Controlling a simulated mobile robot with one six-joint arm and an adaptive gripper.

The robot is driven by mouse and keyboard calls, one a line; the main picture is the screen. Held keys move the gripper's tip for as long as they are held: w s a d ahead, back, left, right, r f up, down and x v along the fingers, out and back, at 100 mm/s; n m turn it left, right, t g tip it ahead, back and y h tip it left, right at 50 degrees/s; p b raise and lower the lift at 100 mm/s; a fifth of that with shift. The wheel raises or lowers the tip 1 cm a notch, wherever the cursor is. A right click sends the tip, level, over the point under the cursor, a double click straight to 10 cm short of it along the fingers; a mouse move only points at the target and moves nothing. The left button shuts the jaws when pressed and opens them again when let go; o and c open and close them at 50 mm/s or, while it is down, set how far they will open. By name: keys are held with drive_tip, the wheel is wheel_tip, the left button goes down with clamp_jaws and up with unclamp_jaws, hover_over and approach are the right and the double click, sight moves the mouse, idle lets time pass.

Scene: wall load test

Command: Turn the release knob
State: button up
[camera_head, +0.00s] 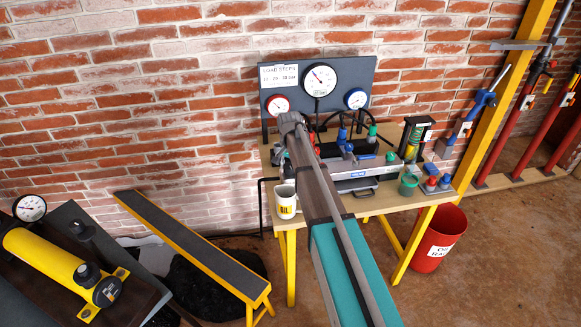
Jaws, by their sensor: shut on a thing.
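The grey pump unit (350,184) with a blue label stands on the wooden bench (425,192) against the brick wall. My arm reaches up from the bottom of the picture to the left end of this unit. My gripper (289,128) is there, shut on what seems to be the release knob. My arm and gripper hide the knob and the fingertips, so the knob's turn cannot be seen. Blue, red and green fittings sit on and around the unit. The large gauge (319,80) stands on the panel behind.
A white mug (286,202) stands on the bench close left of my arm. A green cup (409,184) and small red-blue parts (438,184) are on the right. A red bin (437,240) is beside the bench. A yellow cylinder (50,262) lies at left.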

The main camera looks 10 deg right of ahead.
drive_tip(key=n, duration=0.8)
drive_tip(key=shift+n, duration=0.3)
drive_tip(key=n, duration=0.4)
drive_tip(key=shift+n, duration=1.9)
drive_tip(key=o, duration=1.1)
drive_tip(key=shift+o, duration=0.2)
drive_tip(key=shift+r, duration=0.1)
